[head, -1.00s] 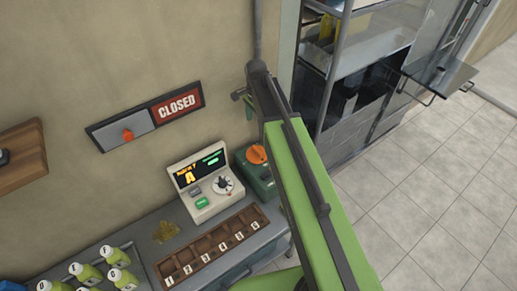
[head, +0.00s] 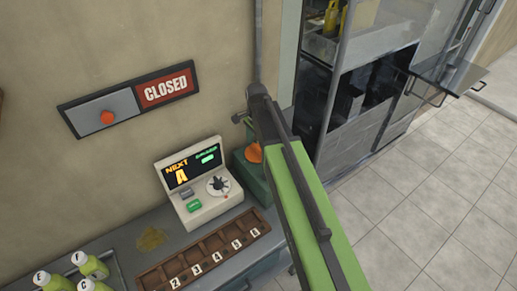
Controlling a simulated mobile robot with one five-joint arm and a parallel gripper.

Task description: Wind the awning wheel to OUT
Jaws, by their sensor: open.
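I cannot make out an awning wheel in this view. My green arm reaches up from the bottom right, with its dark far end against the wall. My gripper (head: 239,118) shows only as a small part poking out left of that end. It is open, nothing shows in it, and its fingertips are mostly hidden by the arm. Below it stands a green box with an orange knob (head: 254,153), partly covered by the arm.
A sign reading CLOSED (head: 165,89) with an orange knob hangs on the wall. Below are a console (head: 199,181) with a lit screen, a numbered wooden tray (head: 158,281) and green bottles (head: 90,265). An open cabinet (head: 365,95) stands right; tiled floor is clear.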

